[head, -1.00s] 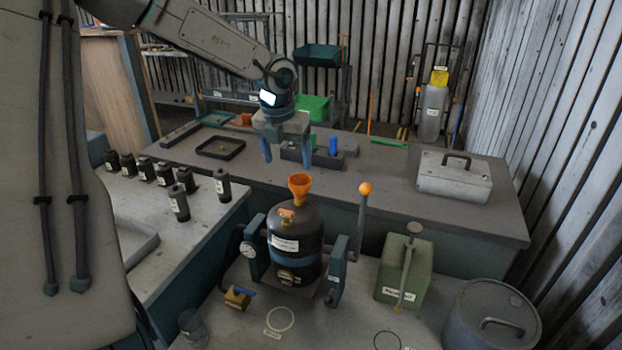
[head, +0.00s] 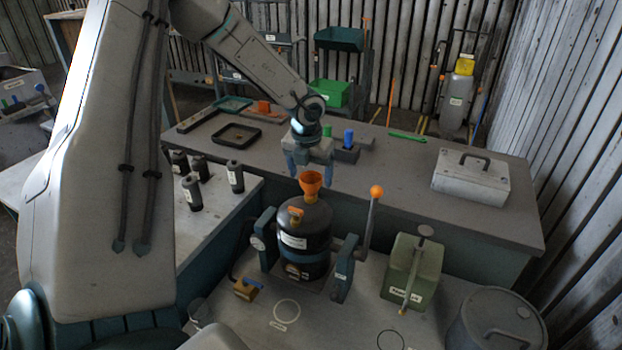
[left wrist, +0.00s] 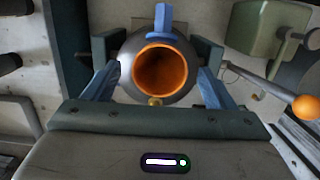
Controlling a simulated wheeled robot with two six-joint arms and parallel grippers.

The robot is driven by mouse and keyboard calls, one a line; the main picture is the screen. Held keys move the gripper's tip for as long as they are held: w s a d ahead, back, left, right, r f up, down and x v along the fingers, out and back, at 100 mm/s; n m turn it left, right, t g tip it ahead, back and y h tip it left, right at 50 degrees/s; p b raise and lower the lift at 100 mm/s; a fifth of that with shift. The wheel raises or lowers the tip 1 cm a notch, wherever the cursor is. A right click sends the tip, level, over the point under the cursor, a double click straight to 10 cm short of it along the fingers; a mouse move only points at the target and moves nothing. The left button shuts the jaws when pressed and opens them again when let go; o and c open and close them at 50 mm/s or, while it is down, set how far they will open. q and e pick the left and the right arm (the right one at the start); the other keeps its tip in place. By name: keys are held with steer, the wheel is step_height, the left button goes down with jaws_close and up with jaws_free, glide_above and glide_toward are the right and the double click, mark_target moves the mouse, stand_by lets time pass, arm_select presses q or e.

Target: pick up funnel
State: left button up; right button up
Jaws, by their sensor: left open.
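The orange funnel (head: 311,183) stands upright in the top of the black tank (head: 304,228) in the head view. In the left wrist view the funnel (left wrist: 160,72) shows as a round orange mouth, seen from above. My left gripper (head: 309,181) is open, with its blue fingers pointing down near the funnel. Contact is not seen. My right gripper is not in view.
A lever with an orange knob (head: 376,191) rises right of the tank, and a green can (head: 414,270) stands further right. A grey lidded drum (head: 495,322) is at the lower right. Several black bottles stand left. A grey case (head: 471,178) lies on the back bench.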

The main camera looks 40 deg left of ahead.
arm_select(q)
steer(key=shift+w+a+f+p, duration=0.1)
steer(key=shift+f+p, duration=0.2)
steer(key=shift+f, duration=0.6)
steer(key=shift+w+f, duration=0.1)
steer(key=shift+f, duration=0.45)
steer(key=shift+c, duration=0.7)
steer(key=c, duration=0.8)
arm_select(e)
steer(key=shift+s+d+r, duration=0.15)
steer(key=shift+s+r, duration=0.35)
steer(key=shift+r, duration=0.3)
arm_select(q)
steer(key=shift+o, duration=0.2)
steer(key=shift+r, duration=0.1)
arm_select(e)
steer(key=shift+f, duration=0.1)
